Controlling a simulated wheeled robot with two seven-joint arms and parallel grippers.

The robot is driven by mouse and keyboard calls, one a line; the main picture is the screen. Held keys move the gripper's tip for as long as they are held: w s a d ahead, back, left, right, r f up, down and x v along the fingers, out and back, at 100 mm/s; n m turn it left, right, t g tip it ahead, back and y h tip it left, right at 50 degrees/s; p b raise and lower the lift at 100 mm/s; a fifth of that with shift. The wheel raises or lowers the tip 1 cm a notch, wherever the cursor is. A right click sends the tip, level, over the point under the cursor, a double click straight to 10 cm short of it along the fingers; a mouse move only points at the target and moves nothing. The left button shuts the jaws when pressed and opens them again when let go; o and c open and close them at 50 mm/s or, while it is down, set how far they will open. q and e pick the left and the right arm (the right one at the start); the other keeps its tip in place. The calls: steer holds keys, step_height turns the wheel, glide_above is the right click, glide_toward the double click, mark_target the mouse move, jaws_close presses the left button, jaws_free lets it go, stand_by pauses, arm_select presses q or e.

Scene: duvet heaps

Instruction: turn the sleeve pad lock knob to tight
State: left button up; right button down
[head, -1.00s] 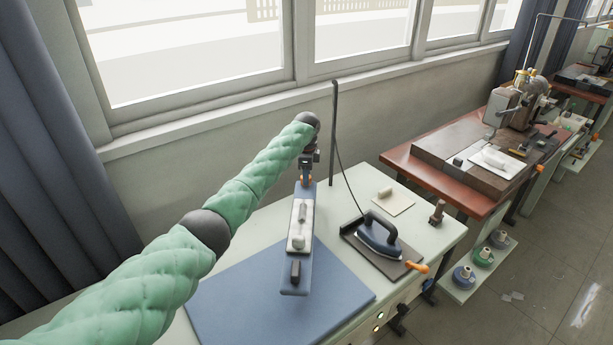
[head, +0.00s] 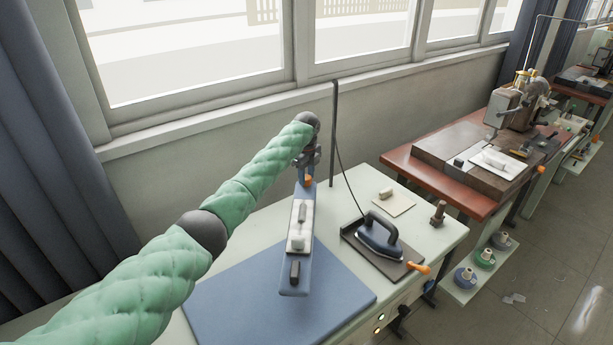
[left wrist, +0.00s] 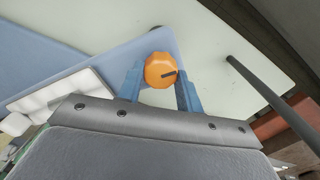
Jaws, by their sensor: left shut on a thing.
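The sleeve pad (head: 290,289) is a narrow blue board standing over the table's far left part. Its orange lock knob (head: 308,183) is at the far end and shows from above in the left wrist view (left wrist: 159,66), with a dark pointer mark directed to the right. My left gripper (head: 305,173) is shut on the knob, with one blue finger on each side of it in the left wrist view (left wrist: 161,88). The tight and loose marks are too small or hidden to read. My right gripper is not in view.
White items (head: 299,226) lie on the pad. A blue mat (head: 235,300) lies below it. An iron (head: 380,238) rests on a dark tray to the right. A thin dark post (head: 334,130) stands close behind my gripper. A brown sewing table (head: 400,163) stands farther right.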

mark_target(307, 177)
arm_select(q)
steer(key=shift+r, duration=0.15)
steer(key=o, duration=1)
steer(key=shift+r, duration=0.2)
step_height(307, 177, up, 7)
steer(key=shift+r+b, duration=0.1)
steer(key=shift+b, duration=1.15)
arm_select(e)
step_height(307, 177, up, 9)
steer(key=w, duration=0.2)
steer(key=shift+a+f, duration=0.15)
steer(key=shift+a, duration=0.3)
